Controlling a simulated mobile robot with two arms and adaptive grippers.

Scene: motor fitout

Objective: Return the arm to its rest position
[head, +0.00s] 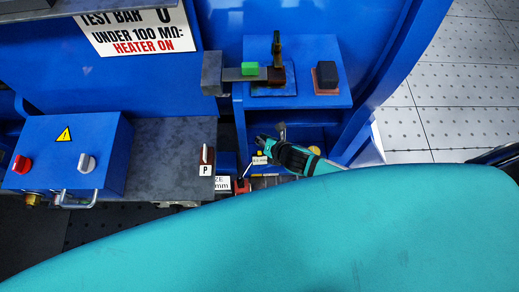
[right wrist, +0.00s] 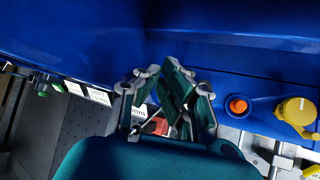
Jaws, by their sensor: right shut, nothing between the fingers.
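My right gripper (head: 262,140) shows small in the head view, at the end of my teal and black wrist, beside the blue stand and below its top. In the right wrist view the gripper's fingers (right wrist: 160,100) fill the middle, shut and empty. A large teal link of my own arm covers the lower right of the head view and hides what lies under it. My left gripper is in neither view.
A blue control box (head: 65,155) with a red knob and a grey knob stands at left. A blue stand (head: 310,90) carries a green block (head: 250,69) and a black block (head: 327,75). An orange button (right wrist: 237,105) and a yellow knob (right wrist: 298,111) sit right of the fingers.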

